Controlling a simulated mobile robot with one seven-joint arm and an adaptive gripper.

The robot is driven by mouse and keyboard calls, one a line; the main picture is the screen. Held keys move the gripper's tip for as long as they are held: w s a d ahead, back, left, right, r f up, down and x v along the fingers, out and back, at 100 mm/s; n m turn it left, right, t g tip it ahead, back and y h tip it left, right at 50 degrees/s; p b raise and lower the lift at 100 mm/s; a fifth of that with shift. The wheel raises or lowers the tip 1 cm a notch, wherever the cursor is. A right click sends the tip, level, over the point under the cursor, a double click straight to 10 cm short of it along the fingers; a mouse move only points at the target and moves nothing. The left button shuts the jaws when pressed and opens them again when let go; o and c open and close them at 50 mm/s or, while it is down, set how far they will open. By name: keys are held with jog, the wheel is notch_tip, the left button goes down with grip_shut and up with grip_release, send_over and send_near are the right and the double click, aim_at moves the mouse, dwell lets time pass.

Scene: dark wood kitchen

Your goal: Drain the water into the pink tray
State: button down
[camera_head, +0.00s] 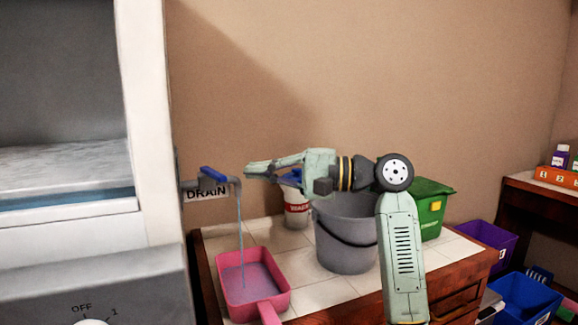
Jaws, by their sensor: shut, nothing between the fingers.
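The pink tray (278,303) sits on the tiled counter below the drain pipe. A thin stream of bluish water (240,235) falls from the pipe into it, and liquid covers its bottom. The drain pipe comes out of the white cabinet's side, with a blue valve handle (213,175) on top and a "DRAIN" label (205,194) below. My gripper (250,168) is shut and empty, a little to the right of the handle. It appears apart from the handle; the depth between them is hard to tell.
A grey bucket (346,245) stands under my arm, with a white and red container (296,211) behind it. A green bin (432,208) is at the counter's back right. Purple (497,243) and blue (525,295) bins stand further right. A control dial (92,322) is at lower left.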

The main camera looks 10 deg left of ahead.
aim_at(213, 174)
jog(key=s+a, duration=0.2)
jog(key=shift+s+p, duration=0.3)
jog(key=shift+s, duration=0.1)
jog(key=shift+s+f, duration=0.1)
jog(key=s+m+t, duration=0.1)
jog(key=t, duration=0.1)
jog(key=s+m+t, duration=0.1)
jog(key=shift+s+a+t, duration=0.1)
jog(key=shift+a+t, duration=0.2)
jog(key=shift+t, duration=0.1)
